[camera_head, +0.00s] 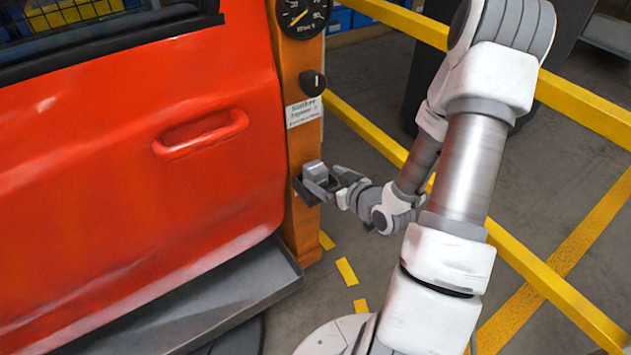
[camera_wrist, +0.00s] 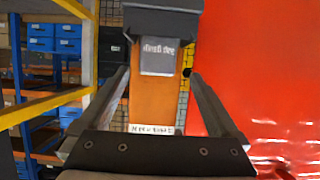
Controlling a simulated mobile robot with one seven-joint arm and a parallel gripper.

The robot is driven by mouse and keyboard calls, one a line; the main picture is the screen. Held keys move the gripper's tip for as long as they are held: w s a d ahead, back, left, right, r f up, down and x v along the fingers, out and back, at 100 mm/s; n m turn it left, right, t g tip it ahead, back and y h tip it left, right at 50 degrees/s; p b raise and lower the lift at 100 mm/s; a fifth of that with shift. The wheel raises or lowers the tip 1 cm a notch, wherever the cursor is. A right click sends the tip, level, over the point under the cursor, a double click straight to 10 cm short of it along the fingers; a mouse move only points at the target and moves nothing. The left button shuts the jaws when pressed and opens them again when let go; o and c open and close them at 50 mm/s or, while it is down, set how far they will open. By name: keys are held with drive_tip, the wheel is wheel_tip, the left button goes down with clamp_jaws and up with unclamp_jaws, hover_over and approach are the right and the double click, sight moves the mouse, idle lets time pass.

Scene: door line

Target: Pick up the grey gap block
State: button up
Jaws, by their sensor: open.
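The grey gap block (camera_head: 315,171) sits in a small dark holder (camera_head: 307,193) on the side of the orange post (camera_head: 300,140). In the wrist view the block (camera_wrist: 160,58) shows its grey face with lettering, just below the dark holder (camera_wrist: 160,18) at the top of the picture. My gripper (camera_head: 337,181) is open, close to the block on its right side in the head view. In the wrist view its two fingers (camera_wrist: 161,76) stand either side of the block's line, with space on both sides. How deep the block lies between the fingertips is unclear.
A red car door (camera_head: 90,170) with a handle (camera_head: 200,134) stands left of the post. A gauge (camera_head: 302,16) and a black knob (camera_head: 312,83) are on the post above the block. Yellow rails (camera_head: 570,100) run behind my arm. A grey ledge (camera_head: 200,305) lies below the door.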

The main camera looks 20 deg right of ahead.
sight(320, 171)
drive_tip(key=x, duration=0.2)
drive_tip(key=b+x, duration=0.2)
drive_tip(key=x, duration=0.1)
drive_tip(key=shift+w+d+r, duration=0.15)
drive_tip(key=shift+w, duration=0.3)
clamp_jaws()
